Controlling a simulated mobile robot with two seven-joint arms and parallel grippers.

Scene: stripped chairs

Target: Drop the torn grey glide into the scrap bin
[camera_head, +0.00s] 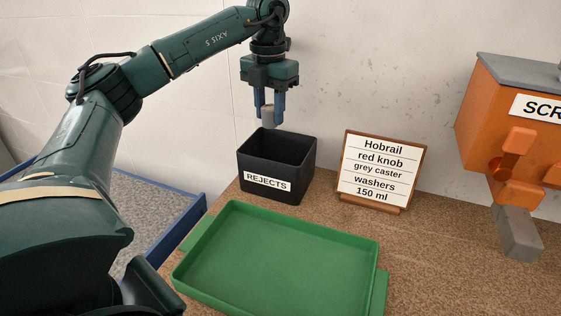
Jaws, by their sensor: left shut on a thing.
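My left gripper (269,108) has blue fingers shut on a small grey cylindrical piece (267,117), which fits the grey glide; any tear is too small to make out. The gripper points down and holds the piece above the open black bin (301,181). The bin carries a white label reading REJECTS, and no other bin shows. The piece looks clear of the bin's rim. The bin's floor is hidden. My right gripper is not in view.
An empty green tray (278,260) lies in front of the bin on the brown speckled worktop (436,245). A framed list card (381,168) stands right of the bin. An orange dispenser (485,115), its label cut off at SCR, is at the right edge.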

